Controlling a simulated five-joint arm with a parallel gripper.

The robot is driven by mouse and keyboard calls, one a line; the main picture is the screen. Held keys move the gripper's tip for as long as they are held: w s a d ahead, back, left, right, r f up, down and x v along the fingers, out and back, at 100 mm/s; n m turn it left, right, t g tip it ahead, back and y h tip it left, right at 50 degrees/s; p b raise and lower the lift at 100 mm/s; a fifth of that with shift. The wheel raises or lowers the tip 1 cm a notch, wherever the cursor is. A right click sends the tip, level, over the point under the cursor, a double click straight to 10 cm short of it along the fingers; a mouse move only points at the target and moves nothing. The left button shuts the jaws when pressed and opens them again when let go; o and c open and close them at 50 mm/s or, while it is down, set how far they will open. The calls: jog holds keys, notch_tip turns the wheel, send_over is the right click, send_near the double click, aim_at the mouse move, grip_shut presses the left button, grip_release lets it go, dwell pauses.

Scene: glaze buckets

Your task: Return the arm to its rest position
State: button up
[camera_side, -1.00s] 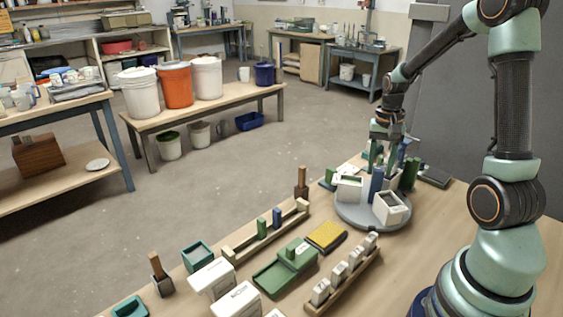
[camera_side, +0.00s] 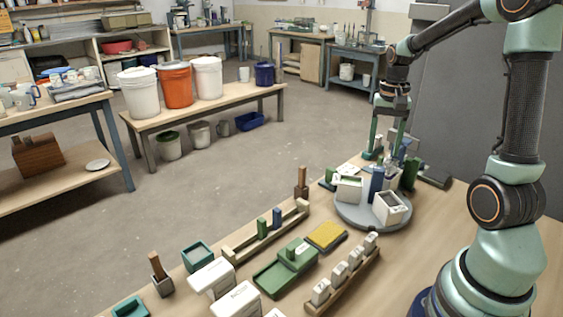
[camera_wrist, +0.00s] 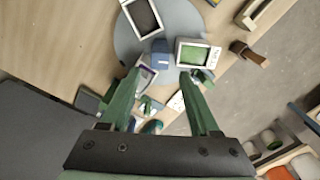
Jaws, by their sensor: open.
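My gripper (camera_side: 387,150) is open and empty, with its green fingers pointing down above the far side of the round grey turntable (camera_side: 352,217). In the wrist view my gripper (camera_wrist: 160,78) shows its two fingers spread, with small items below and between them. The turntable (camera_wrist: 124,45) carries a white bucket with green inside (camera_wrist: 192,54), a white bucket with dark inside (camera_wrist: 143,15) and a blue block (camera_wrist: 159,54). In the side view a white bucket (camera_side: 389,210) stands at its near edge, with a blue piece (camera_side: 376,183) behind.
On the table stand a rack of pale blocks (camera_side: 342,275), a yellow sponge (camera_side: 326,236), a green tray (camera_side: 278,276), white containers (camera_side: 212,279) and a brown-handled tool in a holder (camera_side: 302,184). A dark panel (camera_side: 480,100) rises behind my arm. The right side of the table is clear.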

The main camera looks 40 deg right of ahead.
jog(key=shift+r, duration=0.35)
